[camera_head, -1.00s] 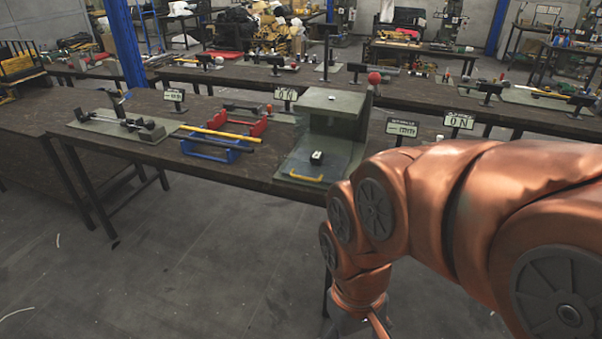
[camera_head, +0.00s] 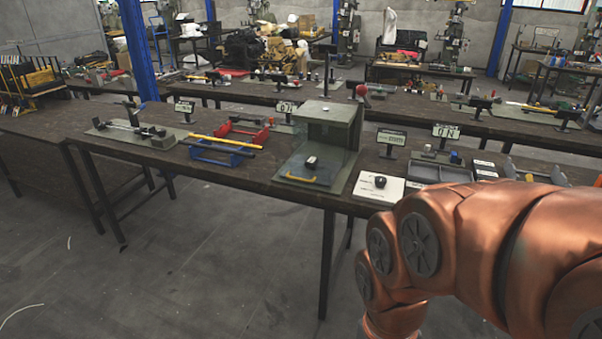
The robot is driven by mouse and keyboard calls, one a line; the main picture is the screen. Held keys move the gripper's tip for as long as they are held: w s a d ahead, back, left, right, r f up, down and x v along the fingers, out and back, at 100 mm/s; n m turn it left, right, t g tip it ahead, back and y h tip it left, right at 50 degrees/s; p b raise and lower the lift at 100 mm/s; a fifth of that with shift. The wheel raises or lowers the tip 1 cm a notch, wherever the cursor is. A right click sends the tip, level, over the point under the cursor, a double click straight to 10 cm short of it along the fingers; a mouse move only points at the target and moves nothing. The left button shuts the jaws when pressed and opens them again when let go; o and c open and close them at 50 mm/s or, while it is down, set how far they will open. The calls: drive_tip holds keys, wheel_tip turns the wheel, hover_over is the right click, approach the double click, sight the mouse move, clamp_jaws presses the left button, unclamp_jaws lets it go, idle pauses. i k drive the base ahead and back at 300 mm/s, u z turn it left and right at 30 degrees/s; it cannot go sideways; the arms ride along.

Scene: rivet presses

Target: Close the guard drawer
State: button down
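A small dark object with a light part (camera_head: 311,163) lies in the drawer. My copper-coloured arm fills the lower right of the head view and bends down below the bench front. My gripper is below the picture's bottom edge, so its fingers do not show.
A white pad with a black mouse-like object (camera_head: 378,183) and a grey tray (camera_head: 441,173) lie right of the press. A blue rack (camera_head: 216,155) and red rack (camera_head: 250,131) stand left of it. Open floor lies in front of the bench.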

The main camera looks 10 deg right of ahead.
sight(325, 173)
drive_tip(key=z, duration=0.25)
drive_tip(key=i, duration=0.7)
drive_tip(key=u, duration=2)
